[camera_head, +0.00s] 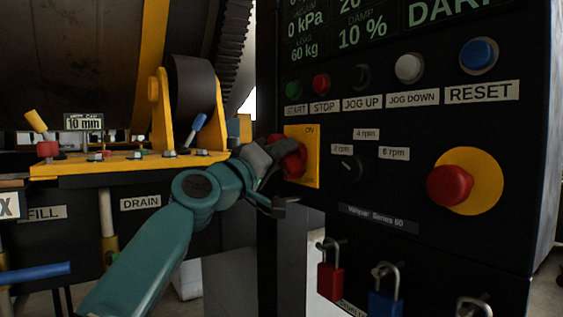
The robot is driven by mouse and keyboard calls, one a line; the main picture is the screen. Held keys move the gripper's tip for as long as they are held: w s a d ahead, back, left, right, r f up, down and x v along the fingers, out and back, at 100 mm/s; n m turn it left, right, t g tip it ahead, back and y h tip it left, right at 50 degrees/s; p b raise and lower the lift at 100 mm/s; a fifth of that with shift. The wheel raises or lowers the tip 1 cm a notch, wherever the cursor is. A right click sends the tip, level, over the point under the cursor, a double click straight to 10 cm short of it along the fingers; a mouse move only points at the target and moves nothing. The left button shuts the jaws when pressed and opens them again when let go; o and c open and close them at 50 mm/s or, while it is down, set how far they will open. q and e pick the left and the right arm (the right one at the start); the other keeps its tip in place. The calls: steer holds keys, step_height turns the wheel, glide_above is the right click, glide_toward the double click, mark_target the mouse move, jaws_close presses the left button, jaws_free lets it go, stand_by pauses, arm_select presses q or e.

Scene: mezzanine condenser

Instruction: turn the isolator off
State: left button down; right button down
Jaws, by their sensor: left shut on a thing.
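The isolator is a red rotary handle (293,160) on a yellow plate (312,172) at the left edge of the black control panel. The word ON shows at the top of the plate. My left gripper (278,165) is shut on the red handle, reaching it from the left, and its dark fingers hide part of the handle. The handle's exact angle is hard to tell. My right gripper is not in view.
The panel has a row of buttons including a blue RESET (478,54), a speed selector (349,169) and a red emergency stop (449,185). Red (330,281) and blue (385,304) padlocks hang below. A yellow machine frame (130,166) stands left, close to my arm.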

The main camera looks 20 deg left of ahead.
arm_select(q)
steer(key=shift+d+f, duration=0.1)
steer(key=shift+f, duration=0.05)
stand_by(0.3)
steer(key=c, duration=0.9)
jaws_free()
steer(key=b+v, duration=0.9)
steer(key=v, duration=0.7)
steer(key=shift+s, duration=0.1)
